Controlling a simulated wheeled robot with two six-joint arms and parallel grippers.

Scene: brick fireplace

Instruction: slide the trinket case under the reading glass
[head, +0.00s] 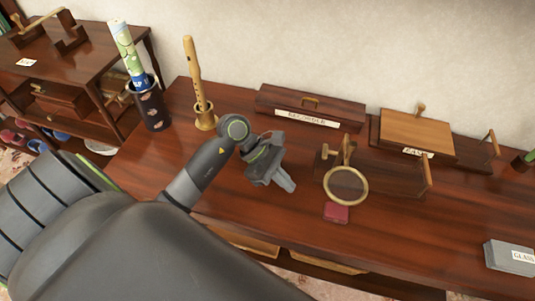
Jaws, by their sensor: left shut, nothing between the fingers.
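The trinket case (336,212) is a small dark red box lying on the wooden table. It sits just in front of the reading glass, at the lower edge of its ring in the picture. The reading glass (326,192) is a round brass ring held on a wooden stand with a brass clamp. My left gripper (288,185) is shut and empty, to the left of the ring and the case, apart from both. My right gripper is not in view.
A recorder on a stand (195,90) and a dark holder with a rolled map (150,105) stand at the back left. Labelled wooden boxes (340,106) line the back. A grey box (500,256) lies at the right. The table's front edge is near the case.

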